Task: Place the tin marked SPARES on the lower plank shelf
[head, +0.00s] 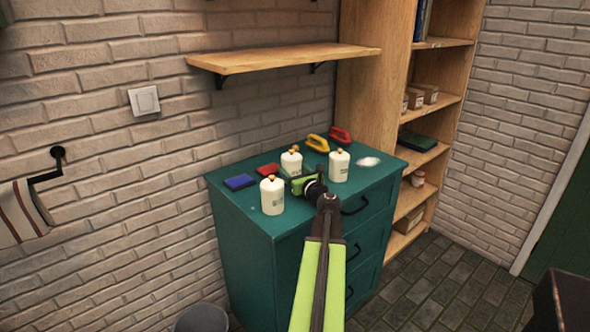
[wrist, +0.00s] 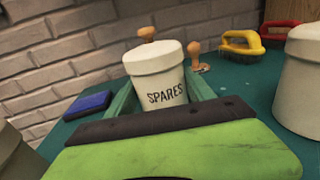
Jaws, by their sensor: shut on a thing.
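The cream tin marked SPARES (wrist: 160,75) is between the green fingers of my gripper (wrist: 163,92) in the wrist view. The jaws are shut on it, and its black lettering faces my wrist. In the head view this tin (head: 291,163) is the rear-left of three similar tins, with my gripper (head: 296,183) at its near side. It is upright at the top of the teal chest; I cannot tell whether its base touches. One plank shelf (head: 285,57) is on the brick wall above the chest, bare on top, with black brackets. No second plank shelf shows.
Other tins stand close at front left (head: 272,196) and right (head: 339,166). The teal chest (head: 238,211) also bears a blue pad (head: 240,182), a red pad (head: 267,169) and yellow (head: 317,143) and red (head: 340,135) handled brushes. A tall wooden bookcase (head: 375,75) adjoins the plank's right end.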

